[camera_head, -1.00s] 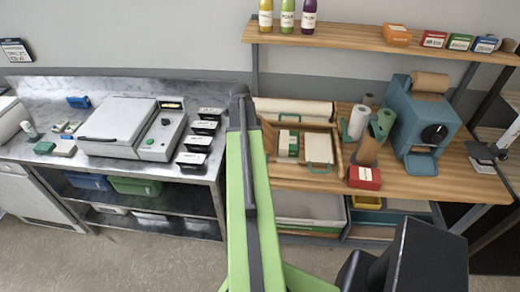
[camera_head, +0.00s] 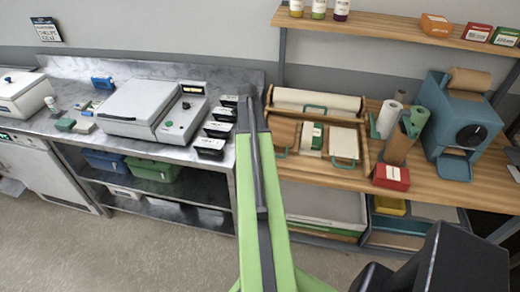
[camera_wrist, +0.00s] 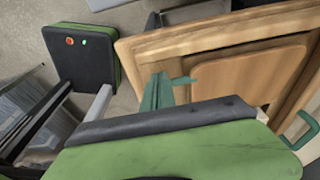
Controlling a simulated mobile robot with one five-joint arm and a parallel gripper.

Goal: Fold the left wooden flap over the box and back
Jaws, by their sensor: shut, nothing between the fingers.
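The wooden tray (camera_head: 322,178) lies on the bench, just right of my green arm in the head view. The left wooden flap (camera_head: 286,132) lies flat at its left side, with a teal handle at its front. The small box (camera_head: 317,136) with green and white faces is in the middle, uncovered. A white flap (camera_head: 344,143) lies to its right. The wrist view shows a wooden panel (camera_wrist: 245,76) close up. My gripper (camera_wrist: 161,84) appears there as shut teal fingers beside a teal bar at the panel's edge. Contact is unclear; my arm hides the fingers in the head view.
A white roll (camera_head: 318,101) lies behind the tray. Paper rolls, a red box (camera_head: 391,177) and a blue dispenser (camera_head: 460,118) stand to the right. The steel counter left of my arm holds a grey press (camera_head: 140,105) and several black containers.

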